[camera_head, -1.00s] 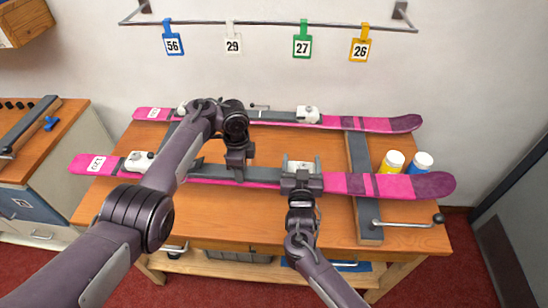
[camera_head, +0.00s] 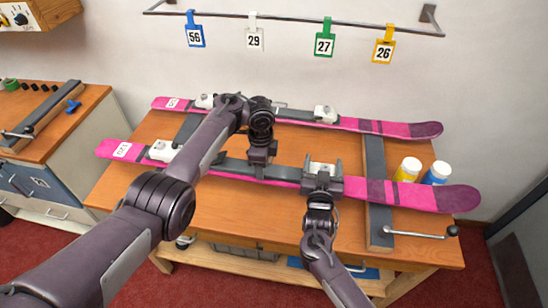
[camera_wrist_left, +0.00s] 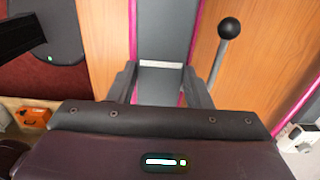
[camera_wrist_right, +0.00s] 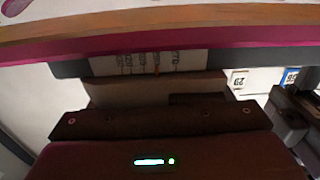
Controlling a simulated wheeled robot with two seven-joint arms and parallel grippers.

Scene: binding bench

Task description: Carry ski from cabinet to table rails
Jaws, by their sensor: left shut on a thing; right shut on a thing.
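A pink ski (camera_head: 410,195) with a grey middle and white bindings lies across the front of the wooden table (camera_head: 262,225). Its labelled tail points left and its purple tip right. My left gripper (camera_head: 262,168) is shut on its grey middle, also seen in the left wrist view (camera_wrist_left: 165,35). My right gripper (camera_head: 321,180) is shut on it by the front binding. The right wrist view shows the ski's pink edge (camera_wrist_right: 160,42) close up. The ski crosses over the right grey rail (camera_head: 376,160); whether it touches the rail I cannot tell.
A second pink ski (camera_head: 388,127) lies behind, across both rails. A yellow jar (camera_head: 407,170) and a blue jar (camera_head: 437,174) stand right of the right rail. A lever (camera_head: 420,235) sticks out at front right. A cabinet (camera_head: 75,145) stands at left; numbered tags (camera_head: 324,44) hang behind.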

